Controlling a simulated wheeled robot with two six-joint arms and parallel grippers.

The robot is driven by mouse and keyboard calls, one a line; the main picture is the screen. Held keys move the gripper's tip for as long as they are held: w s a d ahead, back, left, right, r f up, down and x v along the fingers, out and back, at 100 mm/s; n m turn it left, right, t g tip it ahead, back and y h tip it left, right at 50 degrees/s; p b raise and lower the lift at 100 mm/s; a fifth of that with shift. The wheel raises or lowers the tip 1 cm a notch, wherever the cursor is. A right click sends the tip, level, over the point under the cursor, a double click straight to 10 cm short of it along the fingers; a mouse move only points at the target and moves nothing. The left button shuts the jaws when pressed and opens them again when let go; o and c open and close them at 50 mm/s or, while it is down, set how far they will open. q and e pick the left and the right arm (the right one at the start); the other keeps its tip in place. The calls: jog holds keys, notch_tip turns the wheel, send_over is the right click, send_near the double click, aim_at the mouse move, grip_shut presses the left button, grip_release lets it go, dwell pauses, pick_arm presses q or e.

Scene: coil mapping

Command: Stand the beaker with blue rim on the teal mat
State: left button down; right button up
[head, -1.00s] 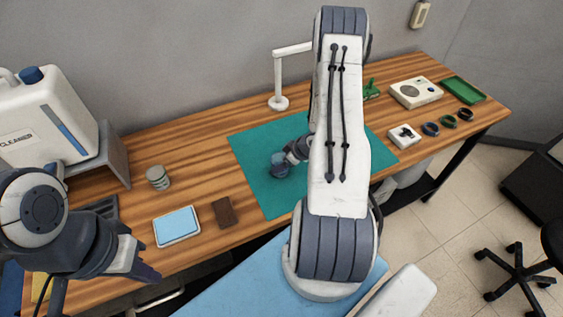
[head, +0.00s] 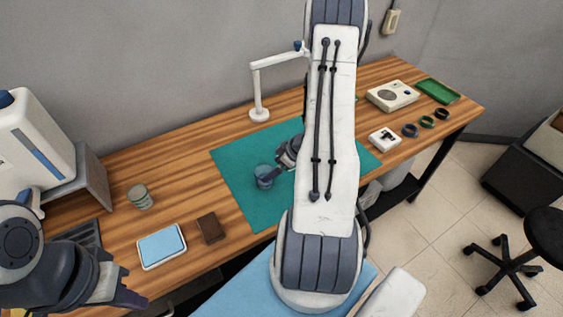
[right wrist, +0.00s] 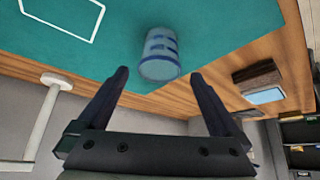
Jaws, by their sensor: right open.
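The beaker with blue rim (head: 264,178) stands upright on the teal mat (head: 240,158), near its left side. It also shows in the right wrist view (right wrist: 160,48), rim toward the camera, with blue bands on its clear wall. My right gripper (head: 277,167) is close beside it, on the right and far side. In the right wrist view the jaws (right wrist: 160,76) are open and empty, with the beaker just beyond the fingertips. My left gripper (head: 132,298) is at the lower left, away from the beaker; its jaw opening is unclear.
A greenish jar (head: 140,197), a blue-topped tray (head: 162,246) and a brown block (head: 211,228) stand left of the mat. A white lamp-like stand (head: 259,113) is behind it. My right arm hides much of the mat's right part. A white outline (right wrist: 75,12) marks the mat.

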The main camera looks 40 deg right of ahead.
jog(key=v, duration=0.6)
jog(key=w+a+r+n+h, duration=0.1)
jog(key=w+a+r+h, duration=0.2)
jog(key=w+a+r, duration=0.35)
jog(key=a+r+g, duration=0.2)
jog(key=a+r, duration=0.5)
jog(key=a, duration=0.5)
jog(key=s+a+r+n+g+y, duration=0.1)
jog(key=s+a+r+g, duration=0.1)
jog(key=s+a, duration=0.6)
jog(key=s+a+r+n+g, duration=0.1)
jog(key=s+a+r+g, duration=0.1)
jog(key=s+a, duration=0.7)
jog(key=s+r, duration=0.1)
jog(key=s, duration=0.3)
jog(key=shift+s+a+y, duration=0.2)
jog(key=shift+a+y, duration=0.15)
jog(key=shift+y, duration=0.05)
jog(key=shift+r, duration=0.1)
notch_tip(320, 180, down, 6)
jog(key=b, duration=0.5)
jog(key=shift+b, duration=0.35)
